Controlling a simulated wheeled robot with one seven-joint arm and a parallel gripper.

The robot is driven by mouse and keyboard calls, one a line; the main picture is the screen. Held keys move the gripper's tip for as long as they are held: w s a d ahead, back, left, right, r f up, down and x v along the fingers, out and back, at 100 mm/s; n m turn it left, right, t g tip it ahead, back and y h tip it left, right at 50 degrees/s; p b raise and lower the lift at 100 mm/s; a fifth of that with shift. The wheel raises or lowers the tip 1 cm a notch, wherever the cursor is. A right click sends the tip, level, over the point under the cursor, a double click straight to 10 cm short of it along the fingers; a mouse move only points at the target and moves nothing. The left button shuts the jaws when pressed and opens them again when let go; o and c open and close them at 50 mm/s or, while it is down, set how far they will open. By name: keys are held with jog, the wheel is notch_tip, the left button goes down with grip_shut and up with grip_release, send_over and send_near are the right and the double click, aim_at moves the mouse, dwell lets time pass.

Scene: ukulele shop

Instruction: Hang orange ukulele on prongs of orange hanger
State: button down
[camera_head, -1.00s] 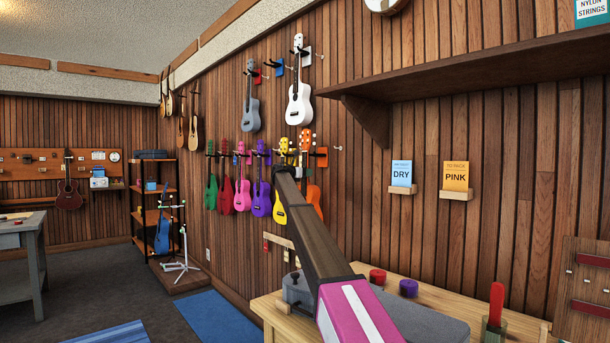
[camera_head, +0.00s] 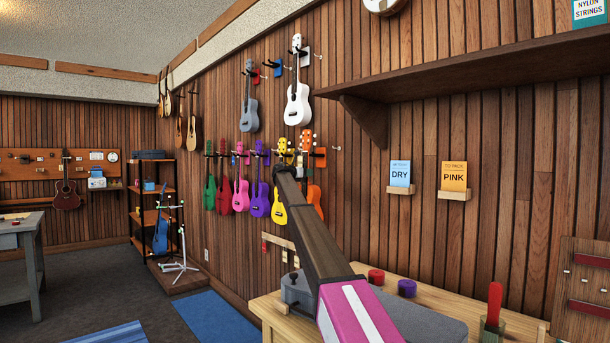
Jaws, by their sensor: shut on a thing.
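The orange ukulele (camera_head: 314,197) is upright by the right wall, at the right end of the lower row. Its orange headstock (camera_head: 307,139) shows above my arm, and my arm covers part of its body. The orange hanger (camera_head: 320,157) is a small orange plate on the wall just right of the headstock. I cannot tell whether the neck sits between its prongs or is apart from them. My arm reaches up from the bottom middle to just left of the ukulele's neck. My gripper is hidden behind the arm's far end.
A yellow ukulele (camera_head: 279,208) hangs just left, partly behind my arm, beside a purple one (camera_head: 260,200). A white ukulele (camera_head: 298,104) hangs above. A wooden bench (camera_head: 262,305) stands below. A shelf (camera_head: 470,68) juts from the wall at upper right.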

jog(key=shift+x, duration=2.2)
jog(key=shift+f, duration=0.9)
jog(key=c, duration=0.5)
grip_release()
jog(key=shift+f, duration=0.1)
jog(key=shift+s, duration=0.1)
jog(key=shift+v, duration=0.9)
jog(key=shift+a, duration=0.15)
